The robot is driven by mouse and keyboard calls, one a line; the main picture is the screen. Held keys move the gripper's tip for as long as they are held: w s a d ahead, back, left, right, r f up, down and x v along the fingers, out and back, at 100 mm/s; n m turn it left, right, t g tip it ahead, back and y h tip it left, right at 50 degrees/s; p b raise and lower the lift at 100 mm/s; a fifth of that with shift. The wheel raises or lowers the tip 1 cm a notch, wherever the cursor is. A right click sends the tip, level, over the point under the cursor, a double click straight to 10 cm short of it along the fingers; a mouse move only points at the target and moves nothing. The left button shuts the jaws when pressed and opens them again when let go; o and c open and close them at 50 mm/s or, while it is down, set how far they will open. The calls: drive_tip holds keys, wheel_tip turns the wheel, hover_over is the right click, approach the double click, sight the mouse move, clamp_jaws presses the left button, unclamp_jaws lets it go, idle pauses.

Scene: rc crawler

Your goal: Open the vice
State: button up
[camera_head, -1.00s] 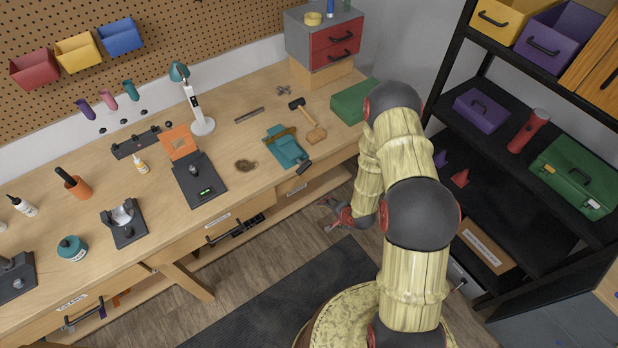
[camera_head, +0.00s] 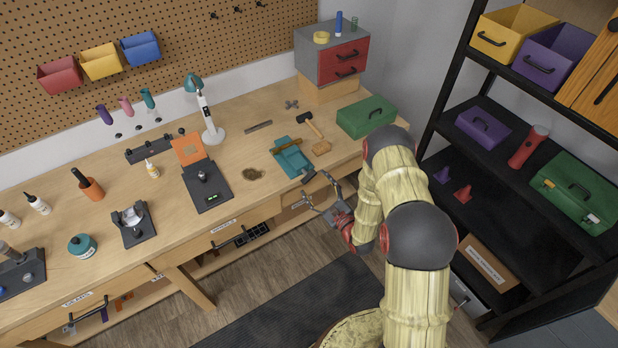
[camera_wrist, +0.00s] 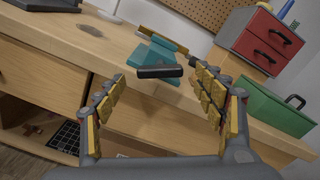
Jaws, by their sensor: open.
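The teal vice (camera_head: 291,158) sits at the front edge of the wooden workbench, with a brown strip lying across its jaw area. In the wrist view the vice (camera_wrist: 160,54) shows ahead, with its dark handle bar (camera_wrist: 158,72) in front of the bench edge. My gripper (camera_head: 321,192) is open and empty, in front of the bench edge, a little below and to the right of the vice. In the wrist view my gripper (camera_wrist: 162,98) has its fingers spread wide, with the vice handle beyond and between them, apart from both. How far the vice jaws are parted cannot be told.
A green toolbox (camera_head: 366,117) stands right of the vice, and a hammer (camera_head: 310,123) lies behind it. A black scale-like device (camera_head: 207,187) is to the left. Bench drawers (camera_wrist: 150,118) are below the edge. A black shelf (camera_head: 500,210) stands at right.

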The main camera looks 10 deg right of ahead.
sight(311, 179)
drive_tip(key=shift+x, duration=2.35)
drive_tip(key=c, duration=0.3)
drive_tip(key=c, duration=0.8)
drive_tip(key=shift+c, duration=0.4)
